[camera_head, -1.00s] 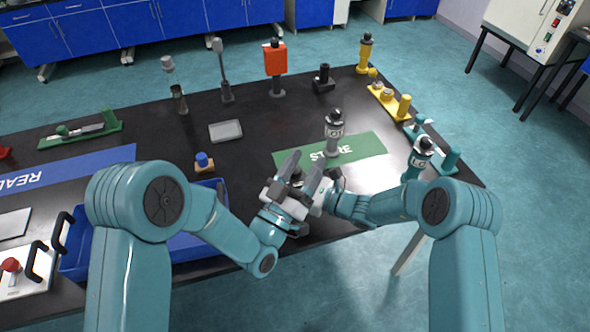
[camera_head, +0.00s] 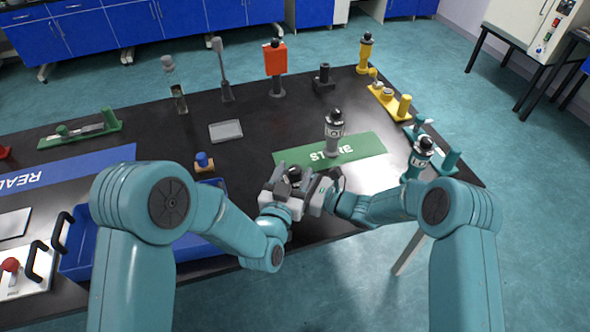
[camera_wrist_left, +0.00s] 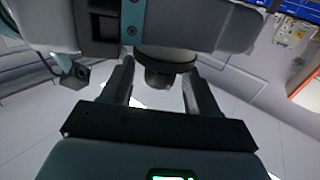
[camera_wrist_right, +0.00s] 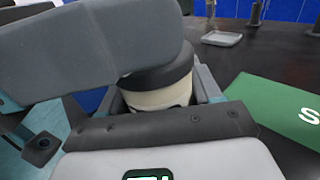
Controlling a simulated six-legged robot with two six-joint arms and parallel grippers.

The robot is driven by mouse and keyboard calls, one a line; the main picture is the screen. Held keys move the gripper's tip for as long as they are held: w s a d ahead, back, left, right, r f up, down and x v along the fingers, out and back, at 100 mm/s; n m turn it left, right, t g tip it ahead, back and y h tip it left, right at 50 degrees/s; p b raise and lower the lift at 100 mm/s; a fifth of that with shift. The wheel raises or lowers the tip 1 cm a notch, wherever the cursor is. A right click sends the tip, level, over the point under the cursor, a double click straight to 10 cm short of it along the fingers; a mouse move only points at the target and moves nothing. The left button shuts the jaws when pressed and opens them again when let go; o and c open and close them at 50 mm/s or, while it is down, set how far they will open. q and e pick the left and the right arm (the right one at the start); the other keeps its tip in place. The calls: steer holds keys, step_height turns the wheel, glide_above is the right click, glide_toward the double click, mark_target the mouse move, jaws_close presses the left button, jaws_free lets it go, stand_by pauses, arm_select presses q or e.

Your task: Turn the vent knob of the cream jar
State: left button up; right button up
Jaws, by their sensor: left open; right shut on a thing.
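The cream jar (camera_wrist_right: 162,96) has a pale body and a wide black collar; in the right wrist view it sits between the fingers of my right gripper (camera_wrist_right: 162,92), which is shut on it. A dark knob (camera_wrist_left: 158,80) on the jar's end shows in the left wrist view, between the spread fingers of my left gripper (camera_wrist_left: 160,84). The left gripper is open, with visible gaps on both sides of the knob. In the head view the two grippers meet in front of the green mat, and they hide most of the jar; its black top (camera_head: 294,174) shows between them.
A grey-and-black jar (camera_head: 334,135) stands on the green STORE mat (camera_head: 365,147). A teal stand (camera_head: 447,160) with another jar (camera_head: 421,155) is at the right edge. A blue tray (camera_head: 78,262) lies left. A small blue-topped piece (camera_head: 203,161) stands nearby.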

arm_select(q)
steer(key=shift+w+d, duration=0.2)
steer(key=shift+w, duration=0.5)
steer(key=c, duration=1)
steer(key=shift+o, duration=0.2)
steer(key=shift+m+g+h, duration=0.4)
steer(key=shift+m+h, duration=0.4)
steer(key=shift+h, duration=0.4)
steer(key=o, duration=1)
steer(key=shift+c, duration=0.2)
